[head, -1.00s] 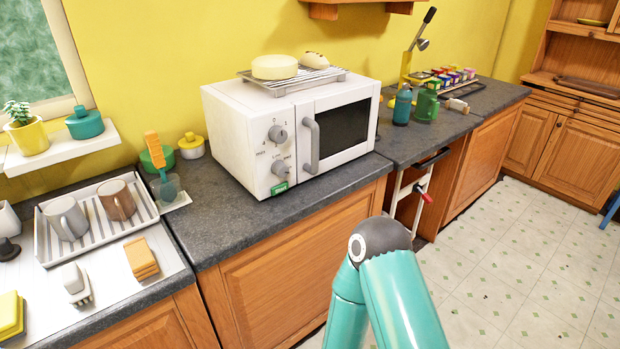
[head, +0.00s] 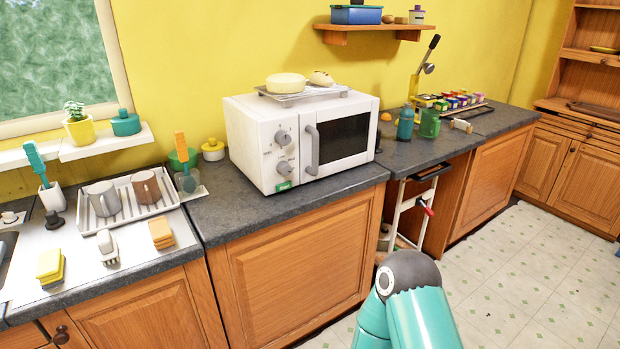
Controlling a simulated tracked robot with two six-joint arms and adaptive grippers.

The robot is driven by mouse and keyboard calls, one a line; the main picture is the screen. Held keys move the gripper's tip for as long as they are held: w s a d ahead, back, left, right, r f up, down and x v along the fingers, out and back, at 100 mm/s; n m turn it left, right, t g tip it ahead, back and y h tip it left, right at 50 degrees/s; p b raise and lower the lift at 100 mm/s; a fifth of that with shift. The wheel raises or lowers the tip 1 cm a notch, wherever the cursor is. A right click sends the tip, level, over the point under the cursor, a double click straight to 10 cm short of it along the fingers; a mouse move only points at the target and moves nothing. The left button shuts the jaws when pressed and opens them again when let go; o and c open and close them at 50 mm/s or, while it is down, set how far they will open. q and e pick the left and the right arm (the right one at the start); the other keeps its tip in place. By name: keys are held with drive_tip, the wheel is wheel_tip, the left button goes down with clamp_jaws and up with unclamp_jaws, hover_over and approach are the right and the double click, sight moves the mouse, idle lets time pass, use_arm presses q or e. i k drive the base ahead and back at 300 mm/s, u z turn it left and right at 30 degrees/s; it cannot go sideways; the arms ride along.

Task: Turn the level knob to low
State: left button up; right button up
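A white microwave (head: 300,138) stands on the dark grey counter with its door closed. Its front panel carries two grey round knobs, an upper knob (head: 283,138) and a lower knob (head: 284,167), to the left of the door handle (head: 313,150). The labels around the knobs are too small to read, so I cannot tell which one is the level knob or its setting. A teal arm link of mine shows at the bottom, in front of the cabinets and apart from the microwave. Neither gripper is in view.
A wire rack (head: 302,92) with a round cheese (head: 286,82) and a loaf lies on top of the microwave. A dish tray (head: 127,200) with two mugs stands left. Blue (head: 405,122) and green containers stand right. The counter (head: 290,205) before the microwave is clear.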

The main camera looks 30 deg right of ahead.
sight(283, 168)
drive_tip(key=u, duration=0.2)
drive_tip(key=i, duration=0.85)
drive_tip(key=z, duration=0.1)
